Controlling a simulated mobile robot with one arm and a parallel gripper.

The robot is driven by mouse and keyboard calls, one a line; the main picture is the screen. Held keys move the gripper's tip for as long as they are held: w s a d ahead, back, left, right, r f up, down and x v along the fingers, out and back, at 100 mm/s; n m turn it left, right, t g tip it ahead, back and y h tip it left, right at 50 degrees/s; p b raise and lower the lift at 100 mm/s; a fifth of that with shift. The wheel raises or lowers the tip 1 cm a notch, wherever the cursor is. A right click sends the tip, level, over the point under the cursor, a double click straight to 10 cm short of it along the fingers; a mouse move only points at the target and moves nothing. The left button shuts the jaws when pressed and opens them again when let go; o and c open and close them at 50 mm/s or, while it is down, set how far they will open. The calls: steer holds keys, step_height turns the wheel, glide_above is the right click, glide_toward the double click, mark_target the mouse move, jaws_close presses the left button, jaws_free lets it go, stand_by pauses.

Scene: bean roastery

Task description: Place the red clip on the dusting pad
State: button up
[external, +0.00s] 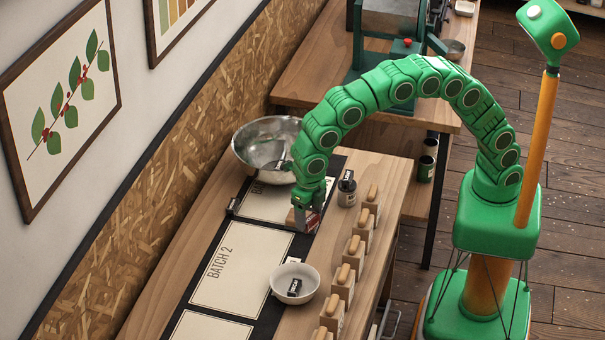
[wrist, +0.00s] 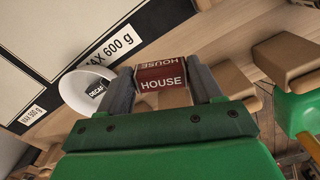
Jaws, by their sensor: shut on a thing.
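My gripper (external: 303,214) is shut on the red clip (external: 312,222), low over the right edge of the dark mat with the cream panels. In the wrist view, the red clip (wrist: 162,85) sits between both fingers of my gripper (wrist: 163,88), and its face reads HOUSE. I cannot tell from the external view whether the clip touches the surface. I cannot surely pick out the dusting pad; no label names it.
A white bowl (external: 295,271) with a black DECAF clip (external: 295,287) stands nearer the camera. A steel bowl (external: 265,135) stands behind my gripper. A jar (external: 347,192) and a row of wooden-handled blocks (external: 354,248) line the right side. The BATCH 2 panel (external: 240,270) is clear.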

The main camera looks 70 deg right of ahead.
steer(key=s+d+r, duration=0.3)
steer(key=d, duration=0.6)
steer(key=s+d+r, duration=0.3)
steer(key=s+d, duration=0.1)
steer(key=d, duration=0.4)
steer(key=w+a+f, duration=0.1)
steer(key=w+f, duration=0.1)
steer(key=w, duration=0.1)
steer(key=w+a+f, duration=0.2)
steer(key=w+f, duration=0.1)
steer(key=w, duration=0.1)
steer(key=w+a+f, duration=0.2)
steer(key=w+f, duration=0.1)
steer(key=w, duration=0.1)
steer(key=shift+w+a, duration=0.2)
steer(key=shift+w+a+f, duration=0.3)
steer(key=shift+w+f, duration=0.3)
steer(key=shift+f, duration=1.65)
steer(key=shift+f, duration=0.2)
steer(key=o, duration=1.1)
steer(key=shift+r, duration=0.15)
